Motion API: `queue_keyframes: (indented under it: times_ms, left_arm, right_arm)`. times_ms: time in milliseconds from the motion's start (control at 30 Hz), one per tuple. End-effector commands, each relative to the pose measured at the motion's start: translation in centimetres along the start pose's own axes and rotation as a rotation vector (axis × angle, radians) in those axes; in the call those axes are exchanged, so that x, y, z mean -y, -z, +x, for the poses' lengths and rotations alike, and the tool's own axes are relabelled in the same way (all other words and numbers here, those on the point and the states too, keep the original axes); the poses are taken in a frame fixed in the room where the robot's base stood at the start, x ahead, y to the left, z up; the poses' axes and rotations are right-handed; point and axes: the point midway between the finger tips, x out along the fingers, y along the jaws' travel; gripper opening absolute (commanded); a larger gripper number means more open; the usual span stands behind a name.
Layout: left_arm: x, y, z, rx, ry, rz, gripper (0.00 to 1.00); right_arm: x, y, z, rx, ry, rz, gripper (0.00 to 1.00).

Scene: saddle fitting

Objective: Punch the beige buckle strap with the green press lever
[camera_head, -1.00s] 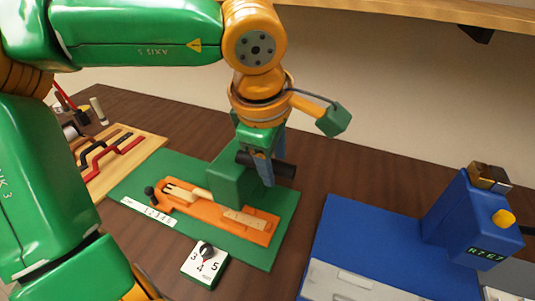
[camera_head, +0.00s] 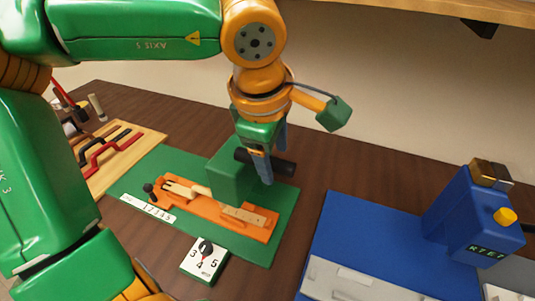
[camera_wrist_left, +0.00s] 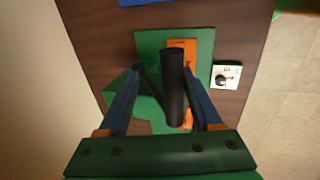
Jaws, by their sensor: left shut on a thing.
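The beige buckle strap (camera_head: 241,214) lies in an orange holder (camera_head: 262,232) on a green base, its forked end to the left. The green press body (camera_head: 229,170) stands over the strap's middle and hides part of it. The press lever, a thick black bar (camera_head: 284,168), sticks out at the press top; it also shows in the left wrist view (camera_wrist_left: 173,90). My left gripper (camera_head: 265,180) points down over the press, shut on the lever, with a blue finger on each side of it. My right gripper is out of view.
A white dial card (camera_head: 204,260) stands in front of the base, beside a numbered strip (camera_head: 148,208). A blue machine (camera_head: 470,215) with a yellow knob stands at right. A wooden board with red and black handles (camera_head: 103,155) lies at left.

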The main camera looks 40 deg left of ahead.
Motion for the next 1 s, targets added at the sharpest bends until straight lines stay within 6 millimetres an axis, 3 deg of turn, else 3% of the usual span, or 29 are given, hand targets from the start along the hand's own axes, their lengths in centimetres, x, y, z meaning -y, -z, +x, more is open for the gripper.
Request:
queue_keyframes:
  times_ms: [533,1000]
  left_arm:
    - [-0.2,0.0,-6.0,0.001,-0.003,-0.001,0.6]
    - [0.0,0.0,-6.0,0.0,0.0,0.0,0.6]
  right_arm:
    - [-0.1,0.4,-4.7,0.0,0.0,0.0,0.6]
    - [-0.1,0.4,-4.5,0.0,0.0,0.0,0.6]
